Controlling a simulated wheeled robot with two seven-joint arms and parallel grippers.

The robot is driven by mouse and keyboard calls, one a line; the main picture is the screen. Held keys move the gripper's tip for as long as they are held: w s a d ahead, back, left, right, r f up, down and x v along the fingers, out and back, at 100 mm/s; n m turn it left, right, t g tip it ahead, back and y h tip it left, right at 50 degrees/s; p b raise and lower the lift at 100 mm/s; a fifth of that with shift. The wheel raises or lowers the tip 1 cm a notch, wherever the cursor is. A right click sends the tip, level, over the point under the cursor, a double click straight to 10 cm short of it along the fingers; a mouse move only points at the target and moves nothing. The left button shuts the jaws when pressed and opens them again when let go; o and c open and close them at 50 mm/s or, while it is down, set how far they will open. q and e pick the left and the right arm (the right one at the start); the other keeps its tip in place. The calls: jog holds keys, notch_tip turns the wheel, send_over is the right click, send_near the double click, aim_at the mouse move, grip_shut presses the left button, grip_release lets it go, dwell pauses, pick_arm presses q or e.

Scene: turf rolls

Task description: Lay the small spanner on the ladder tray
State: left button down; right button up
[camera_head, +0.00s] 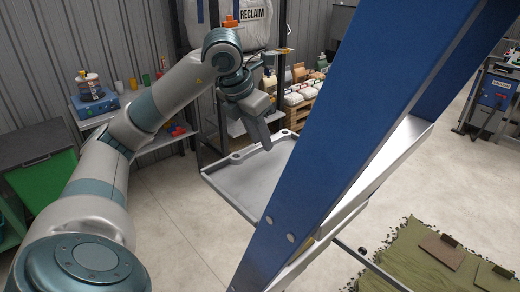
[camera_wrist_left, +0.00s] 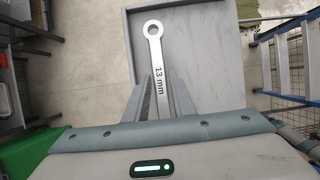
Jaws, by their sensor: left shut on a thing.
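My left gripper (camera_head: 265,142) is over the back part of the grey ladder tray (camera_head: 245,182), pointing down. In the left wrist view the gripper (camera_wrist_left: 160,88) is shut on the small spanner (camera_wrist_left: 157,48), a silver ring-ended tool marked "13 mm". Its ring end sticks out beyond the fingers; its other end is hidden between them. The tray (camera_wrist_left: 205,42) lies behind the spanner, and the gap between them cannot be told. The spanner cannot be made out in the head view. My right gripper is out of view.
A blue ladder rail (camera_head: 350,120) rises close beside the tray on the right. A dark post (camera_head: 282,60) stands behind the tray. A shelf with a blue box (camera_head: 95,104) is at left, near a green bin (camera_head: 45,180). Turf (camera_head: 430,260) lies on the floor at right.

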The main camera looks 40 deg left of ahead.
aim_at(258, 146)
pick_arm(q)
jog(key=shift+f, duration=0.15)
jog(key=shift+f+p, duration=0.85)
jog(key=shift+f, duration=1)
jog(key=shift+f, duration=0.1)
jog(key=c, duration=1.5)
grip_release()
